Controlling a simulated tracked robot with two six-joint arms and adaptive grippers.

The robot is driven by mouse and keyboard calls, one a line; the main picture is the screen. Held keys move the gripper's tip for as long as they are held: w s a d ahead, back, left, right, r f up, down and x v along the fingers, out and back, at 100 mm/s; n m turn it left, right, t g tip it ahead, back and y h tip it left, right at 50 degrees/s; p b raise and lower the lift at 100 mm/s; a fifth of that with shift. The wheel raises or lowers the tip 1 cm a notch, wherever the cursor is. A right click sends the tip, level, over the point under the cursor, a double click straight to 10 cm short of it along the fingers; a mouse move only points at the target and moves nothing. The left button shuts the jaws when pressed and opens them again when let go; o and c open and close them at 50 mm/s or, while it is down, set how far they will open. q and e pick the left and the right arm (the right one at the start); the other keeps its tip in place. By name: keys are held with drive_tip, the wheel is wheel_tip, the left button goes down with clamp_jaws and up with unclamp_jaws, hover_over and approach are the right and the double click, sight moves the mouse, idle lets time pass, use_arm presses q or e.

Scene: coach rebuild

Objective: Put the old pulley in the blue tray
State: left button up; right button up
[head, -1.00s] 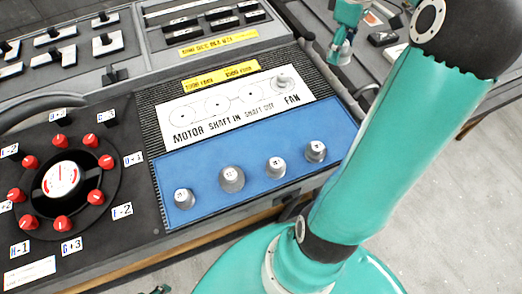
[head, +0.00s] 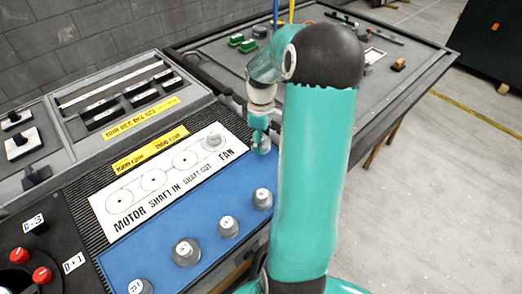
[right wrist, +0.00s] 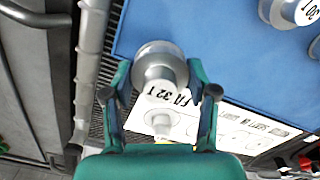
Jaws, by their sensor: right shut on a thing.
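My right gripper (head: 261,138) is shut on a small silvery pulley (right wrist: 160,66), held between its two fingers in the right wrist view. Dark lettering shows by its near face. The pulley hangs near the far right corner of the blue tray (head: 200,208); I cannot tell whether it touches. The blue tray also shows in the right wrist view (right wrist: 200,40). Several grey pulleys with white labelled tops stand on it, one of them (head: 186,250) near its middle. No mark shows which pulley is old. My left gripper is not in view.
A white board (head: 160,180) with drawn circles lies behind the tray. A grey pulley-like piece (head: 212,140) stands at its FAN end. Red-knobbed controls (head: 42,274) are at the left. Another bench (head: 310,75) with small parts stands behind my arm.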

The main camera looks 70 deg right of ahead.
sight(261, 157)
drive_tip(key=shift+f, duration=2.3)
drive_tip(key=shift+f, duration=0.1)
drive_tip(key=o, duration=1.3)
drive_tip(key=shift+c, duration=0.2)
wheel_tip(261, 157, up, 12)
drive_tip(key=shift+r, duration=0.1)
